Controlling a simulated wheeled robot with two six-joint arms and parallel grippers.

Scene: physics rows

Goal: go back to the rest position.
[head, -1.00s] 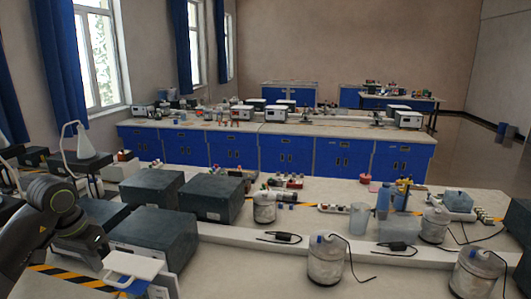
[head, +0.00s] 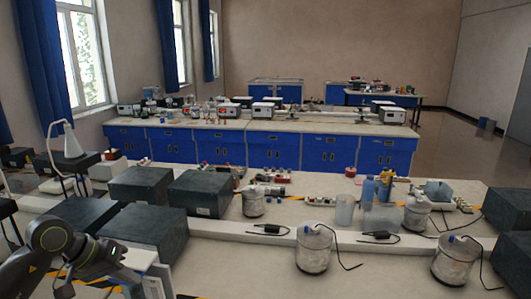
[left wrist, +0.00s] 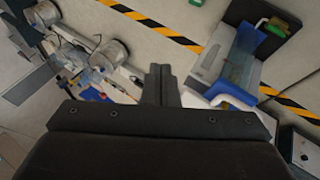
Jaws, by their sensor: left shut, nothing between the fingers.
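My left gripper (head: 122,273) is low at the left of the head view, partly dark against the equipment there, beside a pale device (head: 142,257). In the left wrist view its fingers (left wrist: 160,82) are pressed together with nothing between them. They point over the bench, between a pale device with a blue part (left wrist: 232,62) on the right and metal canisters (left wrist: 108,54) on the left. My right gripper is in neither view.
Dark boxes (head: 145,228) stand close beyond my left arm. Metal canisters (head: 314,248) with black cables stand along the near bench. Yellow-black tape (left wrist: 165,32) crosses the bench surface. Blue-fronted benches (head: 270,149) stand farther back.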

